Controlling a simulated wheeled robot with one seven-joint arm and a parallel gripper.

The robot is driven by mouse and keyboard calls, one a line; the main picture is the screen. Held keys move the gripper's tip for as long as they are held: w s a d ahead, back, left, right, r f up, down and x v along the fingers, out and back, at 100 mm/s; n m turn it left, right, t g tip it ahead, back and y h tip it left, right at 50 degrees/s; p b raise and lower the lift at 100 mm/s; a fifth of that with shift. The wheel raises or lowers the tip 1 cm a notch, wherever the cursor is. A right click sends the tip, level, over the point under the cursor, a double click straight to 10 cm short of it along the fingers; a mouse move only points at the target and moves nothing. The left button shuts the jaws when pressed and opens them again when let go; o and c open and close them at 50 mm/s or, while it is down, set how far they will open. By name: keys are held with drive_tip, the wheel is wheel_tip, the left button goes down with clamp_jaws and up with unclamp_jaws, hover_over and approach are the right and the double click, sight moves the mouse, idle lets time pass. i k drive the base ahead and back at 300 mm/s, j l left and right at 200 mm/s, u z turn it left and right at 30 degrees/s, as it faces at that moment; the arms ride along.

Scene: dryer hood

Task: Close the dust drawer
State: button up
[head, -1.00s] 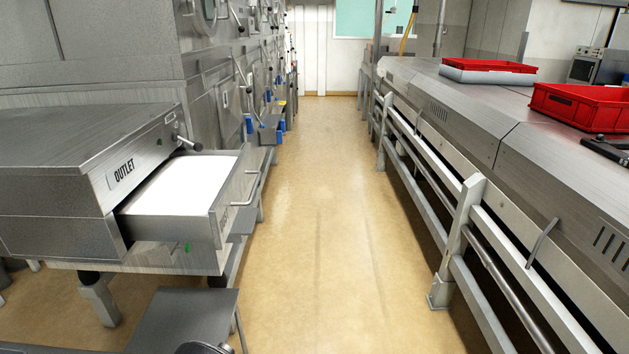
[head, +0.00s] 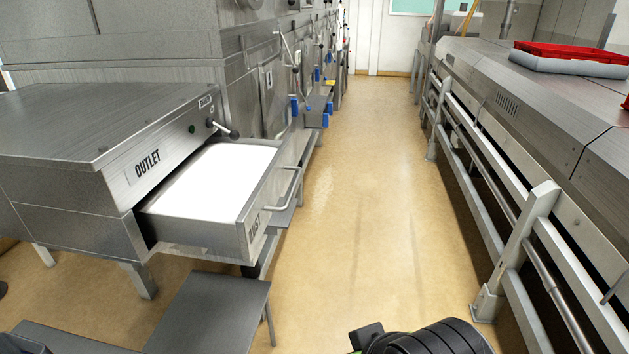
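The dust drawer (head: 254,234) stands pulled out of the steel unit marked OUTLET (head: 145,163), at left in the head view. It is a grey metal box full of white material (head: 215,190). The word DUST is partly readable on its front, and a bar handle (head: 279,193) sits on that front facing the aisle. A dark, ribbed part of my arm shows at the bottom edge, in front of the drawer and to its right. It does not touch the drawer. My gripper's fingers cannot be made out.
A low grey step (head: 212,312) stands on the floor below and in front of the drawer. A steel line with white rails (head: 530,220) runs along the right, with a red tray (head: 570,53) on top. The tan aisle floor (head: 350,200) between is clear.

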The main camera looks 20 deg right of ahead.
sight(224, 195)
drive_tip(key=i+u, duration=0.25)
drive_tip(key=u, duration=0.15)
drive_tip(key=i+u, duration=0.35)
